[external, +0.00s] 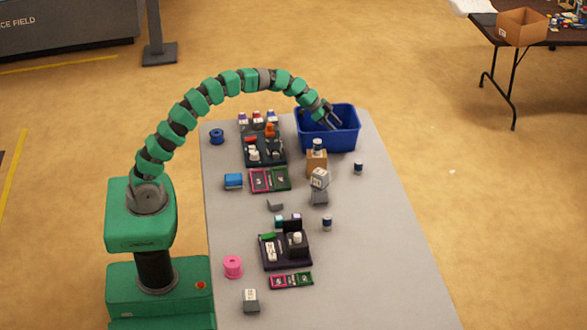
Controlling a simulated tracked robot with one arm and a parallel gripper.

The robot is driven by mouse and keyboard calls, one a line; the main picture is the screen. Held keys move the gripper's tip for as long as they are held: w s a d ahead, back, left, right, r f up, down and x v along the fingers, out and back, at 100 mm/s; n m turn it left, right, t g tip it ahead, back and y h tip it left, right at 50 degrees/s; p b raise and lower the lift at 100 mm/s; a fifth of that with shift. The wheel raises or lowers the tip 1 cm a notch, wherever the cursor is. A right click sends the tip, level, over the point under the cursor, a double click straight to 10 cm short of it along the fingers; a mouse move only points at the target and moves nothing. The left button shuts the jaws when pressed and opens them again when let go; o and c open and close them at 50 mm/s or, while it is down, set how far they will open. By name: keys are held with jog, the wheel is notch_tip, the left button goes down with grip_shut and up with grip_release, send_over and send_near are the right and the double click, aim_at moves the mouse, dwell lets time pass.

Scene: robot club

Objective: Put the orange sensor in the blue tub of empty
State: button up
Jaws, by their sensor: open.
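The blue tub (331,142) stands at the far right end of the grey table. My gripper (333,121) is open and reaches down over the tub, its fingers at or inside the opening. The arm hides part of the tub's interior, and I cannot make out anything inside it. A small orange object (270,130) stands at the back of the far dark tray, left of the tub and apart from my gripper. It may be the orange sensor, but it is too small to tell.
The far dark tray (264,159) holds several small parts. A brown box (316,164) and a grey block (320,180) stand just in front of the tub. A blue spool (217,137) and pink spool (233,267) sit along the left edge. The table's right side is mostly clear.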

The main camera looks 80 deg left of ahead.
jog(key=shift+r+p, duration=0.55)
jog(key=shift+r, duration=1.8)
jog(key=s+d+r+t+y, duration=0.1)
jog(key=s+d+r, duration=0.2)
jog(key=r, duration=0.4)
jog(key=s+d+r+t, duration=0.1)
jog(key=s+d+r, duration=0.15)
jog(key=r, duration=0.55)
jog(key=s+d+r+n+t+y, duration=0.1)
jog(key=s+d+r, duration=0.2)
jog(key=s+r, duration=0.6)
jog(key=s+d+r+n+t, duration=0.2)
jog(key=s+d+r, duration=0.1)
jog(key=s+r, duration=0.6)
jog(key=s+d+r+n+t+y, duration=0.1)
jog(key=s+d+r+t, duration=0.1)
jog(key=s+r, duration=0.7)
jog(key=shift+s+d+y, duration=0.2)
jog(key=shift+d+y, duration=0.1)
jog(key=shift+d, duration=0.1)
jog(key=shift+r, duration=0.1)
